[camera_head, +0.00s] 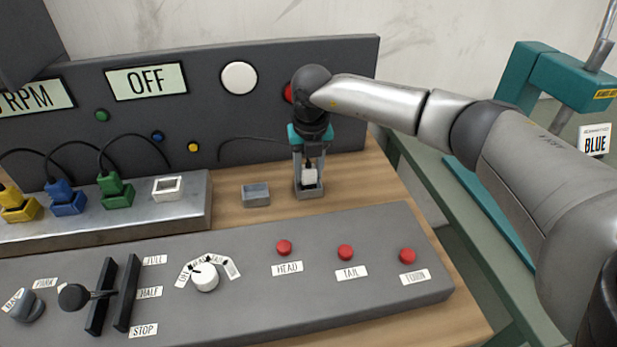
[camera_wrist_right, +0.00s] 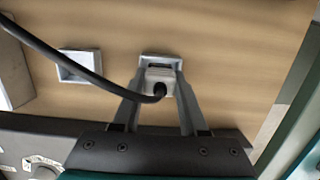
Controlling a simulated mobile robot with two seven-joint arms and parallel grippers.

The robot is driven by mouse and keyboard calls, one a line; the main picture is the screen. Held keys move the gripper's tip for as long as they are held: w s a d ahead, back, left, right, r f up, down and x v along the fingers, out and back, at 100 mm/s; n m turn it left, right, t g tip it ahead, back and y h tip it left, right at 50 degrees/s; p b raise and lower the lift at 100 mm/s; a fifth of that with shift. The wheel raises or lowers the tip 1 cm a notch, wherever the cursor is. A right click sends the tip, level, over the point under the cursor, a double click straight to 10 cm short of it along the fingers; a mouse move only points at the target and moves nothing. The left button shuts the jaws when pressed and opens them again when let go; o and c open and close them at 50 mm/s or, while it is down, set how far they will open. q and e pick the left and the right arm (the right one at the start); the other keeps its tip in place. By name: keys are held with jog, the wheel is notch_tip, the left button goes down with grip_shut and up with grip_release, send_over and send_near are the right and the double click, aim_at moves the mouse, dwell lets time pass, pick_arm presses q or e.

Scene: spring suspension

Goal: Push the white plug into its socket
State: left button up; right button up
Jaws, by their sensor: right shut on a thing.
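The white plug (camera_head: 309,176) is between the fingers of my right gripper (camera_head: 308,184), with its dark cable trailing off to the left. In the right wrist view the plug (camera_wrist_right: 160,80) shows between the two fingers of the right gripper (camera_wrist_right: 161,84), which are shut on it. The plug is over a small grey holder (camera_wrist_right: 160,57) on the wooden table; I cannot tell whether it is still seated in it. The white-rimmed socket (camera_head: 167,188) is empty, at the right end of the metal block, left of the gripper. My left gripper is not in view.
Yellow (camera_head: 17,205), blue (camera_head: 66,197) and green (camera_head: 115,190) plugs sit in the metal block (camera_head: 140,217). An empty grey holder (camera_head: 256,195) lies between the block and my gripper. A control console (camera_head: 330,295) is in front, and an upright panel (camera_head: 215,130) stands behind.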

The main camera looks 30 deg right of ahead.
grip_shut()
jog(key=shift+r, duration=0.1)
